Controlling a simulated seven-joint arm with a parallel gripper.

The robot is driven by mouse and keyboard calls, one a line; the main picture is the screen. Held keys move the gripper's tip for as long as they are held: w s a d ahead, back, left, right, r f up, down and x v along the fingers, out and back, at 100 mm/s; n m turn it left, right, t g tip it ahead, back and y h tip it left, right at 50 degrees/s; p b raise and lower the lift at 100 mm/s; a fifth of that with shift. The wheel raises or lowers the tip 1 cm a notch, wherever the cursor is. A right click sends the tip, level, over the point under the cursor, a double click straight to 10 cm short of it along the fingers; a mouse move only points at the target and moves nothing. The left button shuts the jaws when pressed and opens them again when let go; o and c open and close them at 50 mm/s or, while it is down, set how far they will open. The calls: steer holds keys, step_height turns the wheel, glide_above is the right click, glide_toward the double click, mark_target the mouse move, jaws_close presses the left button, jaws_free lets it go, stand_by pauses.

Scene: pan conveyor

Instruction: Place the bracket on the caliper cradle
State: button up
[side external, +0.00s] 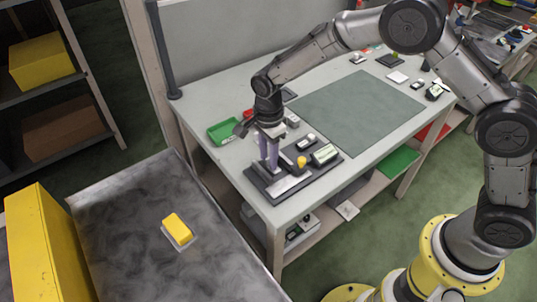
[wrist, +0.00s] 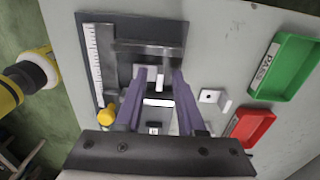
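My gripper (wrist: 159,72) points down with its two purple fingers over the dark fixture board (wrist: 176,27); it also shows in the side external view (side external: 269,168). A pale, small piece that looks like the bracket (wrist: 158,79) sits between the fingertips, partly hidden by them. The fingers appear closed on it. A grey metal bar, apparently the caliper cradle (wrist: 150,48), lies on the board just beyond the fingertips. Whether the bracket touches it I cannot tell. In the side external view the fingers hide the bracket.
A ruler (wrist: 97,60) and a yellow knob (wrist: 106,117) are at the board's left in the wrist view. A white holed block (wrist: 210,97), a red bin (wrist: 252,127) and a green bin (wrist: 285,68) stand at right. A green mat (side external: 358,105) is clear.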

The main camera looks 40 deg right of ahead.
step_height(320, 180, up, 12)
steer(key=shift+r, duration=0.2)
stand_by(0.4)
steer(key=s+d+r+n+t, duration=0.2)
steer(key=s+d+r+n, duration=0.4)
steer(key=s, duration=0.4)
steer(key=s+d+r+n+t, duration=0.2)
steer(key=s+d+r+n, duration=0.45)
steer(key=s, duration=0.25)
steer(key=s+d+f+n+t, duration=0.1)
steer(key=s+n, duration=0.4)
steer(key=s, duration=0.5)
steer(key=shift+d+f+t, duration=0.3)
steer(key=shift+d+f, duration=0.6)
steer(key=shift+d, duration=0.15)
